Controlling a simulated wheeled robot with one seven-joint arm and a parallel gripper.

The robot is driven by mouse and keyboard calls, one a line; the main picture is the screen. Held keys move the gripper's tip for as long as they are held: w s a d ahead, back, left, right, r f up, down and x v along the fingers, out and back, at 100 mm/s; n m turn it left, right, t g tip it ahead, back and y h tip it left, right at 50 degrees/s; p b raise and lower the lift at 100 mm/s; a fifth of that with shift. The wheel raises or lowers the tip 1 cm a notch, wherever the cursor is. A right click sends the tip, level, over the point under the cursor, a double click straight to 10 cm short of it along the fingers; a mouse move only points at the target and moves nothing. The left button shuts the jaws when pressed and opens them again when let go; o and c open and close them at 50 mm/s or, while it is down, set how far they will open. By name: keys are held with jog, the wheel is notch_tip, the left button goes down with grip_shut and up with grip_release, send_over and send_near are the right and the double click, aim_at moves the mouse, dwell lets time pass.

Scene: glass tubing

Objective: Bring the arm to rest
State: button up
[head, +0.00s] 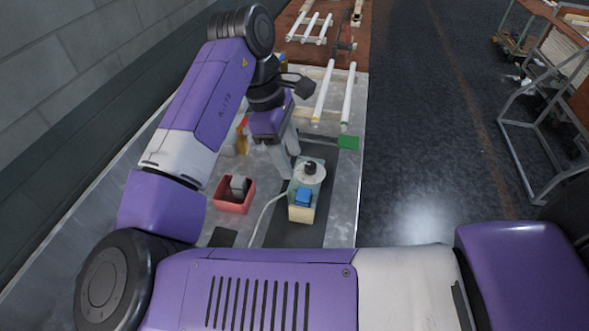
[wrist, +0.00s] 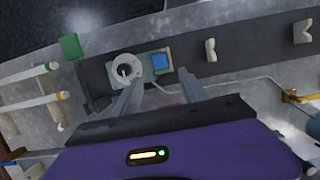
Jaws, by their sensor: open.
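My arm reaches over the metal workbench (head: 343,210) from the lower part of the head view. My gripper (head: 288,172) points down above the bench, just left of a small device with a round top and a blue block (head: 303,197). In the wrist view the two fingers of my gripper (wrist: 160,92) are spread apart with nothing between their tips. The device (wrist: 128,68) lies beyond the fingers in that view, and I see no contact with it. The bench surface behind my arm is hidden in the head view.
A red bin (head: 234,204) stands left of the device. Glass tubes (head: 323,92) lie on a rack farther back, near a green block (head: 348,142). A cable runs from the device. A metal-framed cart (head: 548,110) stands at the right; the floor (head: 425,150) between is clear.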

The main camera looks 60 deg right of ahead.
jog(key=shift+w+a+r, duration=0.1)
jog(key=shift+w+r, duration=0.05)
jog(key=shift+r, duration=0.4)
